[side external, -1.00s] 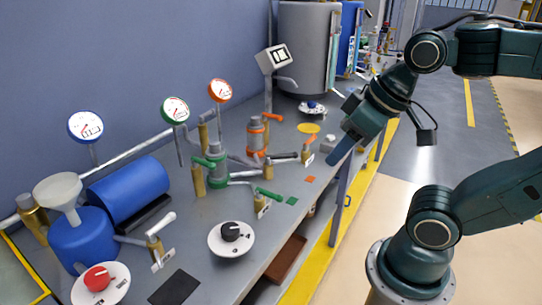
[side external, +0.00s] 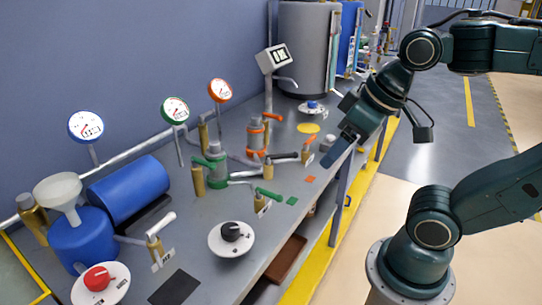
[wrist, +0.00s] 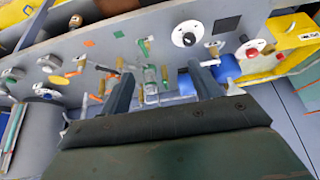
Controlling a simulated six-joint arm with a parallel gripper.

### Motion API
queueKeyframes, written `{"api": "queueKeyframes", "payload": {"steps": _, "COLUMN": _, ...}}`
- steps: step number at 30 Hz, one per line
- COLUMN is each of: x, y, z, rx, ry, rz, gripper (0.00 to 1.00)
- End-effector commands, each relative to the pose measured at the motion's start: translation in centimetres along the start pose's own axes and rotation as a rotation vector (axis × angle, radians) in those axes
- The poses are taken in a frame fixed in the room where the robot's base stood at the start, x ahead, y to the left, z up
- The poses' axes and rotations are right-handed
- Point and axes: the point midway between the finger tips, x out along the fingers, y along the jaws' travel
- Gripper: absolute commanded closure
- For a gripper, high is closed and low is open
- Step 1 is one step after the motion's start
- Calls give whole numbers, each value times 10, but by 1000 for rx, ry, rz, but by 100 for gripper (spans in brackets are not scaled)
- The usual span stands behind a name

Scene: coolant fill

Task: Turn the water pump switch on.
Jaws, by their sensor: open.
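Three round white dials with knobs are on the grey bench: a black-knob dial (side external: 231,239) at the front middle, a red-knob dial (side external: 100,283) at the front left, and a blue-knob dial (side external: 312,108) at the back. I cannot read which one is the water pump switch. The black-knob dial (wrist: 188,35) and the red-knob dial (wrist: 252,49) also show in the wrist view. My gripper (side external: 335,152) is open and empty, in the air over the bench's right edge, apart from all three dials. Its two fingers (wrist: 161,72) are spread in the wrist view.
Green-handled (side external: 268,193) and orange-handled (side external: 307,143) valves, brass posts and pipes crowd the middle. Three gauges stand along the wall. A blue tank (side external: 130,192) and a blue funnel jug (side external: 82,240) fill the left. A black square (side external: 174,287) lies near the front.

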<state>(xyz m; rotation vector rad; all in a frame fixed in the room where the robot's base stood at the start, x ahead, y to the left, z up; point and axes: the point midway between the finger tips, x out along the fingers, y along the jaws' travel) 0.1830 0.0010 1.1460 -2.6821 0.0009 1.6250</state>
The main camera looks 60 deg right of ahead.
Motion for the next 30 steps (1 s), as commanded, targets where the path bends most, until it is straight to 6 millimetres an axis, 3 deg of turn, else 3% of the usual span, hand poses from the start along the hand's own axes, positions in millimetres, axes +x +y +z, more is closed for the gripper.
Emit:
{"api": "queueKeyframes", "payload": {"steps": 14, "x": 27, "y": -17, "z": -54, "rx": 57, "ry": -146, "rz": -16, "gripper": 37}}
{"api": "queueKeyframes", "payload": {"steps": 30, "x": 100, "y": -54, "z": -113, "rx": 135, "ry": -343, "rz": 4, "gripper": 37}}
